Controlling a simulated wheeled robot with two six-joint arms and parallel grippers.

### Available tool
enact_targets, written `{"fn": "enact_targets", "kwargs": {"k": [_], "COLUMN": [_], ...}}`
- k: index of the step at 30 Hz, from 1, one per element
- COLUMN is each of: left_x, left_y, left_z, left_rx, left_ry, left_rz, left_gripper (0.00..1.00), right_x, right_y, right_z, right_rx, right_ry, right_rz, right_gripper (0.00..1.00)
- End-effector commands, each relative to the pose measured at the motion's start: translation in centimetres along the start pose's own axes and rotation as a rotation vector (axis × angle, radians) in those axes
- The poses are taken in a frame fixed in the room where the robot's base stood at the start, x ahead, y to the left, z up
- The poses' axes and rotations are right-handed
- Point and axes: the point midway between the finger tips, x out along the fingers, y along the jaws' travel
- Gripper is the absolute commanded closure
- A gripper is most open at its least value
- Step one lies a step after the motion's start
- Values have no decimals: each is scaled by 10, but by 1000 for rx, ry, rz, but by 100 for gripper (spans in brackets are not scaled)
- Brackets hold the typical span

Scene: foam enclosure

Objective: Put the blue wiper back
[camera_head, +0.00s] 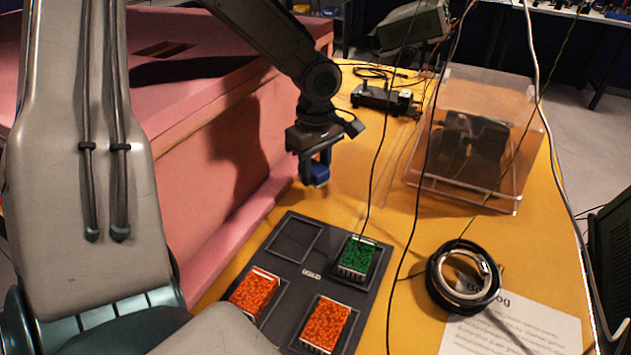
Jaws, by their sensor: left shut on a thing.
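My left gripper (314,160) points down above the orange-yellow table, beyond the far edge of the dark tray. It is shut on the blue wiper (321,175), which is partly hidden by the fingers. The dark tray (312,273) lies flat below and nearer to me. Its far left slot (294,241) is empty. A green wiper (356,257) fills the far right slot. Orange-red wipers sit in the near left slot (255,291) and the near right slot (326,323). My right gripper is not in view.
A pink foam block (215,150) stands left of the tray. A black ring-shaped coil (463,278) and a printed sheet (520,325) lie to the right. A clear box (478,135) stands at the back right. Thin cables hang in front of the table.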

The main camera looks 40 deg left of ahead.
Motion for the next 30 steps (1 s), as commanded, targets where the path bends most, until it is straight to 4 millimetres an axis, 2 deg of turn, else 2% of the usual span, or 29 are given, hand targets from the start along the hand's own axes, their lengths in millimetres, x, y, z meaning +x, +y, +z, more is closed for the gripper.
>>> {"fn": "enact_targets", "kwargs": {"k": [10,21,25,26,28,29,30], "left_x": [38,42,43,43,42,42,42], "left_y": [0,0,0,0,0,0,0], "left_z": [0,0,0,0,0,0,0], "left_rx": [1,1,1,1,1,1,1], "left_ry": [0,0,0,0,0,0,0], "left_rz": [-2,1,1,1,1,1,1], "left_gripper": [89,89,89,60,46,42,42], "right_x": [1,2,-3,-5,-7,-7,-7], "right_y": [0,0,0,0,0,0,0], "right_z": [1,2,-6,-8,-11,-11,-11], "right_rx": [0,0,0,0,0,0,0], "right_ry": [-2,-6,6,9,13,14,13], "right_rz": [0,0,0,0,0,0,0], "right_gripper": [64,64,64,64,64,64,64]}}
